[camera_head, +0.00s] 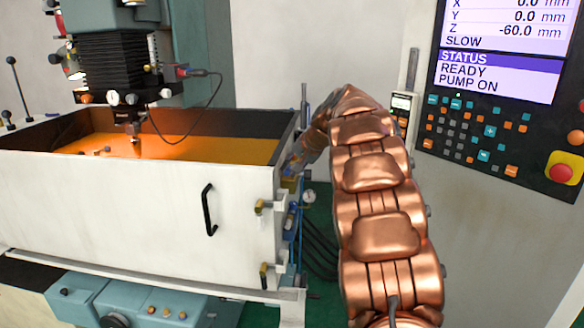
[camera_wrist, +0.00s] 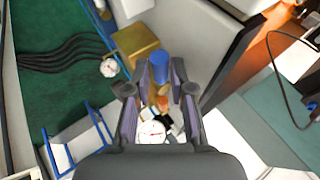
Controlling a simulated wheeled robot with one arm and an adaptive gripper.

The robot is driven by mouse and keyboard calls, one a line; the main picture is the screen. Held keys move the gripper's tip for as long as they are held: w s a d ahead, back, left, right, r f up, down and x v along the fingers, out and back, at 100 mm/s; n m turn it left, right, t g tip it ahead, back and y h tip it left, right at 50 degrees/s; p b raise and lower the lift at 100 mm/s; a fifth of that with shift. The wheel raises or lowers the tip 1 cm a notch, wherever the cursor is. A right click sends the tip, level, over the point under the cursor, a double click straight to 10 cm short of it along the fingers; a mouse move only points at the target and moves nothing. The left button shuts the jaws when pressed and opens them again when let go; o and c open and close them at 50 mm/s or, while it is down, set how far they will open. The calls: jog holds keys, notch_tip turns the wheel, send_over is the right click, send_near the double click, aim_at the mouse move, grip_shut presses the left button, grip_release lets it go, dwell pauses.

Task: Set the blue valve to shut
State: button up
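In the wrist view, a blue cylindrical piece (camera_wrist: 160,68), which looks like the blue valve's handle, stands in front of a brass-coloured block (camera_wrist: 136,44). My gripper (camera_wrist: 160,84) has its two dark fingers spread, one on each side of the blue piece. I cannot tell whether either fingertip touches it. The valve's body and its setting are hidden or too small to read. In the head view, my copper arm reaches to the right side of the machine's enclosure and my gripper is mostly hidden behind it.
A white-faced gauge (camera_wrist: 152,132) shows between my fingers, and another gauge (camera_wrist: 109,67) lies left of them. A blue rail (camera_wrist: 58,155) and dark hoses (camera_wrist: 65,55) are at left. The white enclosure (camera_head: 140,215) and control panel (camera_head: 490,110) flank my arm.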

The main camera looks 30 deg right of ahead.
jog(key=shift+o, duration=0.2)
jog(key=shift+d, duration=0.15)
jog(key=shift+d+n+y, duration=0.2)
jog(key=shift+n+y, duration=0.2)
jog(key=shift+n, duration=0.2)
jog(key=shift+s+r, duration=0.1)
jog(key=shift+s, duration=0.05)
